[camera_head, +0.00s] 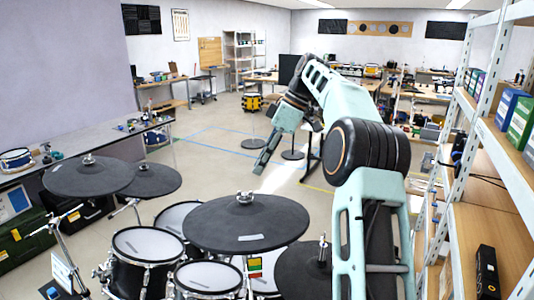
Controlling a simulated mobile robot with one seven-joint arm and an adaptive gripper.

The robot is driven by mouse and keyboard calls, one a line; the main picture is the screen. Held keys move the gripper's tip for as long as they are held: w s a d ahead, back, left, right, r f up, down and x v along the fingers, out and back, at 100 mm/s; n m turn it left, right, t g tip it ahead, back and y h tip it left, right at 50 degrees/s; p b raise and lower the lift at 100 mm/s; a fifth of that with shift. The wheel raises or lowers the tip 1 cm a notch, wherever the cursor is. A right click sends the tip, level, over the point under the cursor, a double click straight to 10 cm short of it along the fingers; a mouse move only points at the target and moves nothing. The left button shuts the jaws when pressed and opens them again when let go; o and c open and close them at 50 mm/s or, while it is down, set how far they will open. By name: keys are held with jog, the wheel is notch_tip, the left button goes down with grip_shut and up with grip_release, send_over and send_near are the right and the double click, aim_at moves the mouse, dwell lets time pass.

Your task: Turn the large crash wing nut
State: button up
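An electronic drum kit with dark cymbal pads stands in front of me. The biggest-looking pad (215,222) is at the middle, with a small metallic wing nut (245,197) on top at its centre. Another large pad (70,180) is at the left, with a similar nut (88,159). The pictures do not label which is the large crash. My gripper (263,160) hangs from my bent arm, pointing down and to the left, above and behind the middle pad in the picture and apart from it. Its finger opening is not clear, and I see nothing held.
A smaller cymbal pad (152,181) is at the left. Another pad (300,270) with an upright rod (322,246) is beside my arm. White drum heads (148,244) sit below. Shelving (470,215) is close on the right. The floor (215,155) behind the kit is mostly clear.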

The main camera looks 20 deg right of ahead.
jog(key=shift+v, duration=1.75)
